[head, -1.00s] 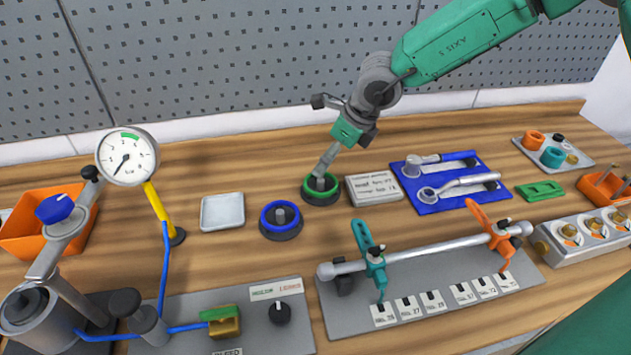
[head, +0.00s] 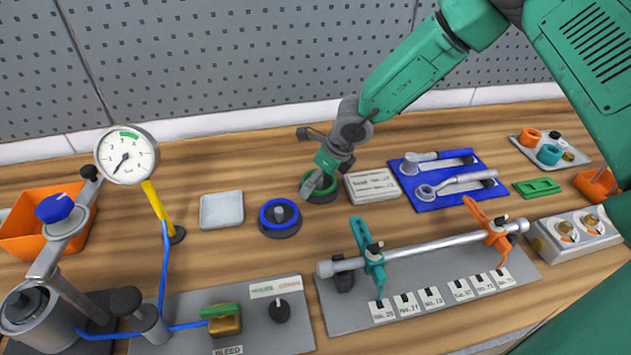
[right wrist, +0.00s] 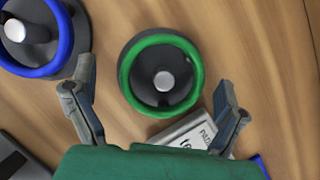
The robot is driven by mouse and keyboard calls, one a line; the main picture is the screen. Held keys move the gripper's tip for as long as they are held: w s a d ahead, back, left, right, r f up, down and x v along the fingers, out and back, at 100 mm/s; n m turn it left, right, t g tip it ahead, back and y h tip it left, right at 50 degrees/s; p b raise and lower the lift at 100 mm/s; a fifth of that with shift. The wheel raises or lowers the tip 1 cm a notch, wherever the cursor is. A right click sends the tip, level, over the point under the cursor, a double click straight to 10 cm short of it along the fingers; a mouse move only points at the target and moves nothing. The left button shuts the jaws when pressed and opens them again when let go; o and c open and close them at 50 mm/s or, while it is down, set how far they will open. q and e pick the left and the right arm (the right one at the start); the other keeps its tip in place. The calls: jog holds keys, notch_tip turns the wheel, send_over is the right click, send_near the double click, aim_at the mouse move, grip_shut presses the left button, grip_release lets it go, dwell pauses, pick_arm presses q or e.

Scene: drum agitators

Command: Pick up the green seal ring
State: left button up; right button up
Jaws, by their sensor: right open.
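The green seal ring (right wrist: 131,93) sits around a dark round base with a light central post (right wrist: 164,81). In the head view the ring (head: 333,196) is partly hidden behind my right gripper (head: 312,188). In the right wrist view my right gripper (right wrist: 155,105) is open, one finger on each side of the ring's base and apart from it. The ring lies a little beyond the fingertips, between them and above the middle of that view. Nothing is in the jaws. My left gripper is not in view.
A blue ring on a similar base (head: 280,217) stands just left of the green one. A printed card block (head: 372,186) stands close on the right. A blue tool tray (head: 440,205) lies further right. A clamp bar (head: 425,256) is in front. A small empty tray (head: 221,209) is left.

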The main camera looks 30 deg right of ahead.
jog(key=shift+s+d, duration=0.1)
jog(key=shift+d, duration=0.2)
jog(key=c, duration=1.1)
jog(key=shift+d+f, duration=0.1)
jog(key=shift+d, duration=0.2)
